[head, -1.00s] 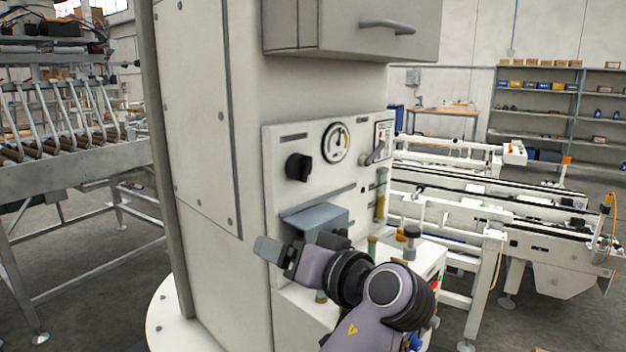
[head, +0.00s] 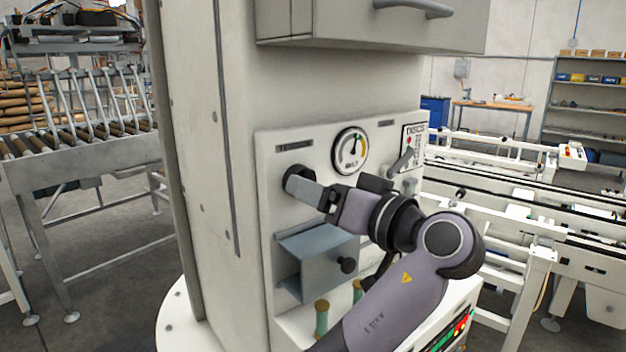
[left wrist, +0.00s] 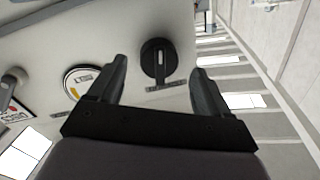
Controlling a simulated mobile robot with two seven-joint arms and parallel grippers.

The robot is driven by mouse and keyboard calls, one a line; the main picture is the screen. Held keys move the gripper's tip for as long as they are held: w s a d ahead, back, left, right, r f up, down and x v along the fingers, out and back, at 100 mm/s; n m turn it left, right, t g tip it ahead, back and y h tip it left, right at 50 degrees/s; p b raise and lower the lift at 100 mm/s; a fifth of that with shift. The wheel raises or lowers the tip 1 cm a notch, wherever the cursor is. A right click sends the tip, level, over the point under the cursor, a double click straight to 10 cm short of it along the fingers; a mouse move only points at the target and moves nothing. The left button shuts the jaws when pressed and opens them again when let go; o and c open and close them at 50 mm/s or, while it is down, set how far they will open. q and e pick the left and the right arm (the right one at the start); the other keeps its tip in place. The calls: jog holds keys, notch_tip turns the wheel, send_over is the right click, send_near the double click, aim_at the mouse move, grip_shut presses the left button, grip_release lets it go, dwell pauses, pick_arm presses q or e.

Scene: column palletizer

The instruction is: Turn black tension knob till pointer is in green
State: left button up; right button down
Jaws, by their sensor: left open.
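The black tension knob (head: 294,172) is on the pale panel (head: 270,150), mostly covered by my left gripper (head: 303,188) in the head view. In the left wrist view the round knob (left wrist: 158,58) shows whole, with a pale line on its face. It lies between the two spread fingers of my left gripper (left wrist: 158,85), near the tips; I cannot tell whether they touch it. The gauge (head: 350,151) is right of the knob and also shows in the left wrist view (left wrist: 82,80). Its dark pointer is near the top; its exact place against the green is too small to tell.
A lever (head: 404,160) and a sign (head: 413,138) are right of the gauge. A grey box (head: 315,262) with a small black knob juts out below my gripper. A cabinet with a handle (head: 415,8) overhangs the panel.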

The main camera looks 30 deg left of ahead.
pick_arm(q)
jog(key=shift+p+x, duration=0.3)
jog(key=shift+x, duration=1.15)
jog(key=c, duration=1)
jog(key=shift+f+m+b, duration=0.1)
jog(key=shift+m+b, duration=0.2)
jog(key=shift+m, duration=0.5)
jog(key=shift+c, duration=0.2)
jog(key=shift+m, duration=0.7)
jog(key=o, duration=1)
jog(key=shift+o, duration=0.2)
jog(key=shift+d, duration=0.1)
